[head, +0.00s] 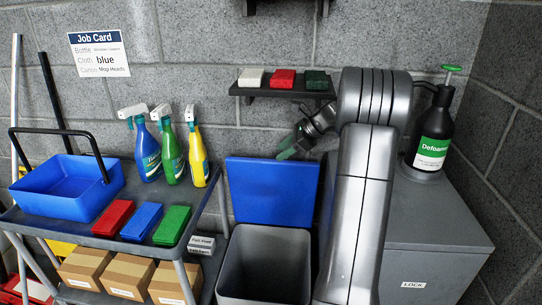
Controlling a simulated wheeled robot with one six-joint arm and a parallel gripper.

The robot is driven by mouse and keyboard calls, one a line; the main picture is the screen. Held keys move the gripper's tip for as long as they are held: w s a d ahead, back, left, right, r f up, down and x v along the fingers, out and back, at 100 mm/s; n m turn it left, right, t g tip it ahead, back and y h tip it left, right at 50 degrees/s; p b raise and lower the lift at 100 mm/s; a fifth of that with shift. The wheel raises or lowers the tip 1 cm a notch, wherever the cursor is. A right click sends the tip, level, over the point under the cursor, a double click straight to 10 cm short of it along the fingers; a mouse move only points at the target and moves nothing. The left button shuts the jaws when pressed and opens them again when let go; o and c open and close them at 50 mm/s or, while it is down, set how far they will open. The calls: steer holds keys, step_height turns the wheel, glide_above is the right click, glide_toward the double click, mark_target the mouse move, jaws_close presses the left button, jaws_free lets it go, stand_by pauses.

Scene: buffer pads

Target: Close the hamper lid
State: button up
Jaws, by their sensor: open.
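The hamper (268,262) is a grey open-topped bin standing below the wall shelf, between the cart and a grey cabinet. Its blue lid (272,192) is raised and stands upright at the back of the bin. The hamper's inside shows and looks empty as far as I can see. My gripper (287,151), with greenish fingertips, is open and empty, just above the lid's top edge toward its right side. I cannot tell whether it touches the lid. My arm hides the right side of the hamper.
The cart at left holds a blue caddy (60,191), three spray bottles (172,160) and three pads (155,222), with cartons (125,273) below. A shelf (282,90) with three blocks hangs above my gripper. A Defoamer bottle (430,140) stands on the cabinet (432,235).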

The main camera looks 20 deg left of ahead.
mark_target(269, 160)
steer(key=shift+w+a+f, duration=0.1)
steer(key=shift+a, duration=0.05)
steer(key=shift+x, duration=3.6)
jaws_close()
